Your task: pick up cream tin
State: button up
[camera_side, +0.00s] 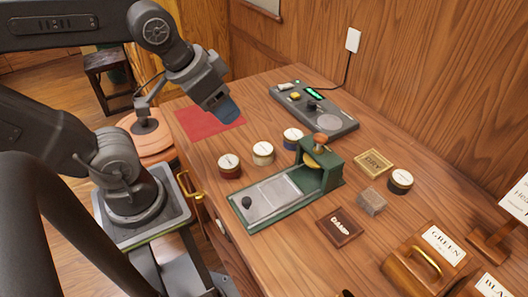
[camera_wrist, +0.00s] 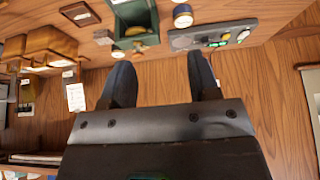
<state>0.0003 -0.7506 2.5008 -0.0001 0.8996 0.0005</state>
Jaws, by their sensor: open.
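The cream tin (camera_side: 263,154) stands upright on the wooden table in the side view, between a dark red tin (camera_side: 229,167) and a blue tin (camera_side: 292,138), all with pale lids. My gripper (camera_side: 222,108) is above the table, up and to the left of the cream tin in the side view, apart from it. In the wrist view my gripper (camera_wrist: 160,78) shows two dark fingers spread wide with nothing between them. I cannot make out the cream tin in the wrist view.
A green press (camera_side: 320,165) stands just right of the tins. Behind is a grey control panel (camera_side: 315,110). A red mat (camera_side: 210,122) lies at left.

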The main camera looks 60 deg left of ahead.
jog(key=shift+o, duration=0.2)
jog(key=o, duration=0.6)
jog(key=shift+c, duration=0.2)
jog(key=shift+w, duration=0.1)
jog(key=m+g, duration=0.6)
jog(key=m, duration=1.4)
send_over(263, 149)
notch_tip(263, 149, down, 8)
notch_tip(263, 149, down, 8)
jog(key=shift+d+r, duration=0.1)
jog(key=shift+w+f, duration=0.1)
jog(key=shift+f, duration=2.55)
